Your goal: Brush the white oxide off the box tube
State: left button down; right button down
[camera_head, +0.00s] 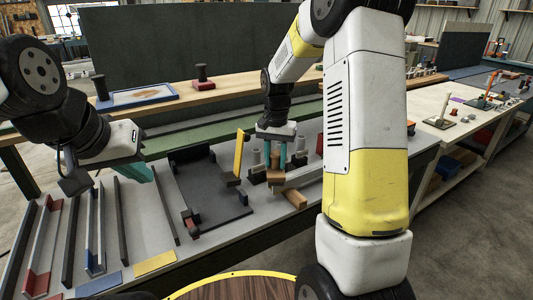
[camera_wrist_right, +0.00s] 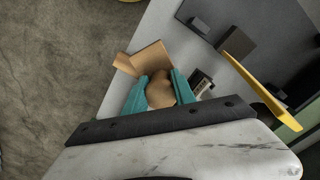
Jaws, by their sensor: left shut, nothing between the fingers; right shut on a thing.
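My right gripper (camera_head: 277,158) points down over the workbench, its teal fingers shut on a brown wooden piece that looks like a brush handle (camera_wrist_right: 160,92). Bristles are not visible. A tan block (camera_head: 295,198) lies just below and beside it; it also shows in the right wrist view (camera_wrist_right: 150,56), and I cannot tell whether it touches the held piece. My left gripper (camera_head: 142,172) is shut and empty above the left of the bench. Several long bars lie under it, including a dark one (camera_head: 120,222). I cannot tell which thing is the box tube, and white oxide is not discernible.
A dark flat panel (camera_head: 222,205) lies mid-bench, with a yellow upright piece (camera_head: 240,152) beside it. Rails with red ends (camera_head: 42,245) and blue ends (camera_head: 94,235) lie at the left. A wooden shelf with a blue-framed tray (camera_head: 138,97) runs behind.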

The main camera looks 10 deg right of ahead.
jog(key=shift+f, duration=0.9)
jog(key=shift+w+d+r, duration=0.1)
jog(key=shift+w+d, duration=0.25)
jog(key=shift+d, duration=0.55)
jog(key=shift+w+d, duration=0.3)
jog(key=shift+d, duration=0.6)
jog(key=shift+w+d, duration=0.3)
jog(key=shift+d, duration=0.55)
jog(key=shift+w+d, duration=0.3)
jog(key=shift+d, duration=0.55)
jog(key=shift+s+a, duration=0.45)
jog(key=shift+a, duration=0.75)
jog(key=shift+s+a, duration=0.4)
jog(key=shift+a, duration=0.75)
jog(key=shift+s+a, duration=0.45)
jog(key=shift+a, duration=0.75)
jog(key=shift+r, duration=2.95)
